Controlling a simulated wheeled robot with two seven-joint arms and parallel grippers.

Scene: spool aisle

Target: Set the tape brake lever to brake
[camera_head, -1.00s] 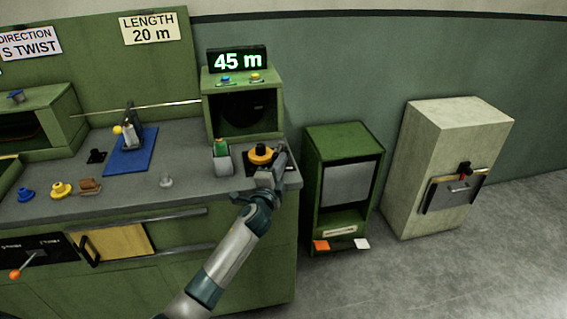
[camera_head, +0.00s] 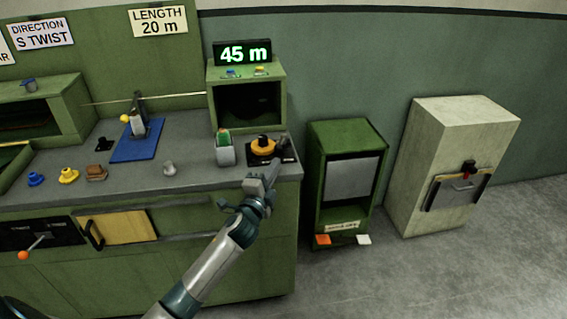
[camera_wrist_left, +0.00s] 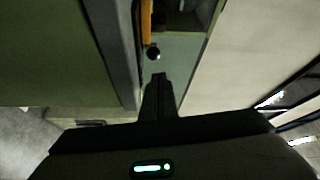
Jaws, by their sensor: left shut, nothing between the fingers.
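A yellow-orange round part (camera_head: 263,145) sits on a black plate at the right end of the grey counter, with a small dark lever-like piece (camera_head: 285,142) at its right. No label there is readable, so I cannot tell for sure that it is the tape brake lever or how it is set. My left gripper (camera_head: 271,168) is shut and empty, just in front of this unit at the counter's front edge. My right gripper is out of view.
Another lever with an orange knob (camera_head: 23,255) is on a black panel at lower left. A white-and-green container (camera_head: 225,150) stands left of the round part. A green open-fronted box (camera_head: 248,105) with a "45 m" display stands behind. Green and pale cabinets stand right; floor there is clear.

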